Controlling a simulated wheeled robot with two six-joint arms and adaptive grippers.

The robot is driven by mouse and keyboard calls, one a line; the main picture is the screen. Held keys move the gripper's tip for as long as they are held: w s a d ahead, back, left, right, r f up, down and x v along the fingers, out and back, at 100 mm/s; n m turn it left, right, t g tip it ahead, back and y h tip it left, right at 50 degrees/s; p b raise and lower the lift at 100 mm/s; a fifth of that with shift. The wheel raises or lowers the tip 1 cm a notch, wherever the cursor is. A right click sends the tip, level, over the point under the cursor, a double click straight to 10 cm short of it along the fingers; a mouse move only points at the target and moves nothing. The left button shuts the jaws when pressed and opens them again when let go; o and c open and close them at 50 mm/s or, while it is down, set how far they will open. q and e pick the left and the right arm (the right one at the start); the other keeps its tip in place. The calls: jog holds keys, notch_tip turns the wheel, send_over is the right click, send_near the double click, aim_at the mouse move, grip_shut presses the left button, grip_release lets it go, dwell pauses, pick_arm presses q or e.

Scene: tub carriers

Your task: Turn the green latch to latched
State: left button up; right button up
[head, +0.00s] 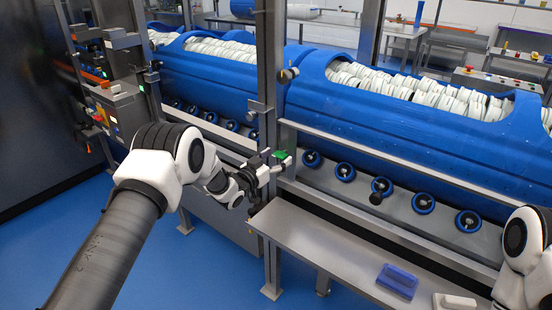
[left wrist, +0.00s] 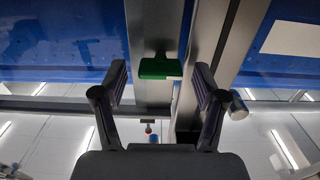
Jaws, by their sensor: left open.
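The green latch (head: 281,154) sits on a grey metal post (head: 268,80) between the blue tubs in the head view. It also shows in the left wrist view as a green block (left wrist: 155,68) on the post, straight ahead of the gripper. My left gripper (head: 276,163) is at the latch, with its fingers pointing towards it. In the left wrist view my left gripper (left wrist: 161,78) is open, with one finger on each side of the latch and gaps between. Contact cannot be made out. My right gripper is out of view; only part of my right arm shows.
Blue tubs (head: 400,125) full of white items stand behind the post, above a row of blue rollers (head: 382,186). A grey shelf (head: 320,240) runs in front, with a blue object (head: 397,281) and a white-topped block (head: 455,302). Blue floor is free at lower left.

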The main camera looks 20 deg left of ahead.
pick_arm(q)
jog(key=c, duration=1.1)
jog(key=shift+c, duration=0.2)
jog(key=shift+f, duration=0.1)
jog(key=shift+m+b, duration=6.35)
jog(key=shift+m, duration=2.65)
jog(key=o, duration=1.1)
